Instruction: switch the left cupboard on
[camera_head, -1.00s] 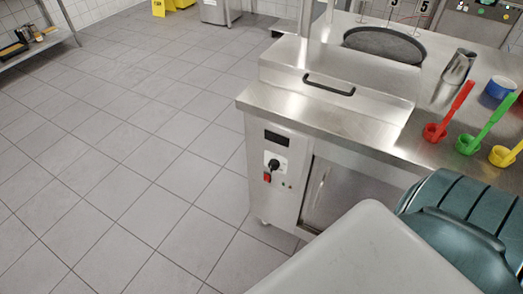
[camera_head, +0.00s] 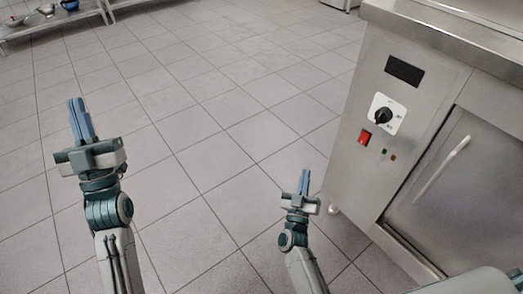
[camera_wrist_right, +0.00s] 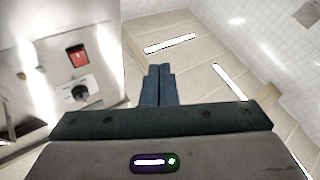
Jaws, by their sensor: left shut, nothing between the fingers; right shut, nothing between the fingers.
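The stainless steel cupboard (camera_head: 345,150) stands at the right in the head view. Its front panel carries a dark display (camera_head: 404,70), a black knob (camera_head: 383,116) on a white plate and a red switch (camera_head: 365,137). The red switch (camera_wrist_right: 78,56) and knob (camera_wrist_right: 80,92) also show at the left of the right wrist view. My left gripper (camera_head: 80,120) is shut and empty, over the floor at the left. My right gripper (camera_head: 304,183) is shut and empty, left of and below the switch in the picture, apart from the panel.
The cupboard door (camera_head: 450,190) with its bar handle (camera_head: 441,170) is right of the panel and closed. The worktop edge (camera_head: 440,30) juts out above. The tiled floor (camera_head: 210,130) is clear. A low shelf (camera_head: 50,20) with bowls stands at the far left.

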